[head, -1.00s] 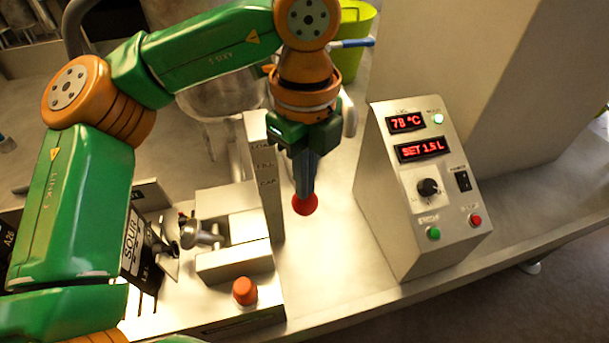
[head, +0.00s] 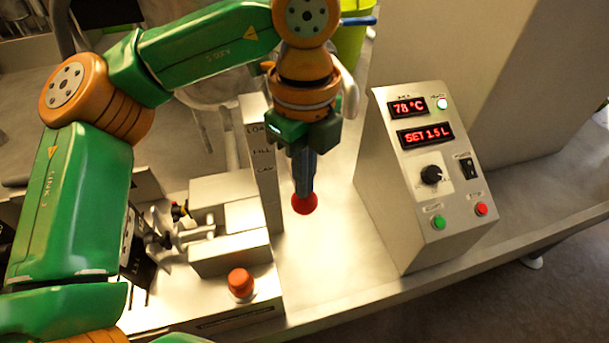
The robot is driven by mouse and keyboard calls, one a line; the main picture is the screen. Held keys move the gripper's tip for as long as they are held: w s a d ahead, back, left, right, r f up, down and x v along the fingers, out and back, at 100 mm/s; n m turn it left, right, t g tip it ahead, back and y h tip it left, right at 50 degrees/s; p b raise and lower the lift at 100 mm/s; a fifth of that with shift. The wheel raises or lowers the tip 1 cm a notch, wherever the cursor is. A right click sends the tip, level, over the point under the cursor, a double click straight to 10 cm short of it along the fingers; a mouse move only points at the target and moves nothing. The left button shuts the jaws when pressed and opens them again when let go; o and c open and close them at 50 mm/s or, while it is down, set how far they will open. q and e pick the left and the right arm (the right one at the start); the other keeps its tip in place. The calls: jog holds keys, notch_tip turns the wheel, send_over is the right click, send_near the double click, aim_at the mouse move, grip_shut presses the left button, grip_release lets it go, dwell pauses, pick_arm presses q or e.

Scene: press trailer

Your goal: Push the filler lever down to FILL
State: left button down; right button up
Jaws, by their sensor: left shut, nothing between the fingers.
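The lever's arm is mostly hidden. My left gripper (head: 304,190) points down with its grey-blue fingers shut and empty. Its fingertips are right over the knob and appear to touch its top. The knob appears low beside the post, below the FILL lettering in the picture; its exact level against the marks I cannot tell. My right gripper is out of view.
A control box (head: 425,180) with red displays reading 78 °C and SET 1.5 L stands to the right. An orange button (head: 241,283) sits on the filler's base in front. A green bucket (head: 351,45) is behind my wrist. Clear bench lies between post and box.

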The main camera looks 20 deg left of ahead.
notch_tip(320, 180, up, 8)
jog(key=p, duration=0.8)
